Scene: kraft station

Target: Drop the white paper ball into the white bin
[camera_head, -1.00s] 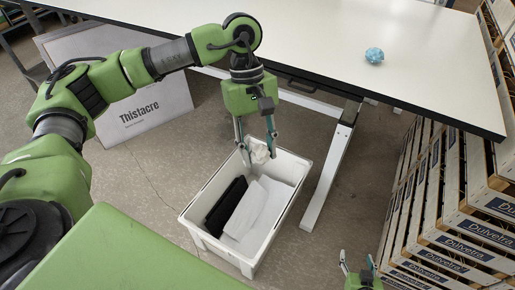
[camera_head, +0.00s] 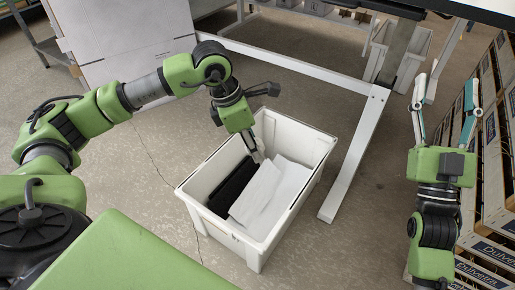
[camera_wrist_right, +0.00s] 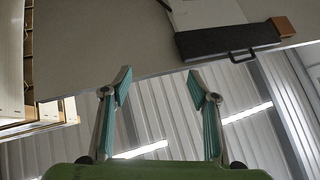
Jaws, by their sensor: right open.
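The white bin (camera_head: 320,150) stands on the floor in the head view, with a black sheet (camera_head: 232,187) and white sheets (camera_head: 268,195) inside. My right gripper (camera_head: 445,80) is open and empty, raised to the right of the bin. It also shows open in the right wrist view (camera_wrist_right: 159,76).
A white table leg (camera_head: 352,160) and its crossbar stand just right of and behind the bin. Another pale bin (camera_head: 408,45) is under the table. Stacked wooden crates (camera_head: 500,140) line the right side. The right wrist view shows the table's underside (camera_wrist_right: 100,50) above.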

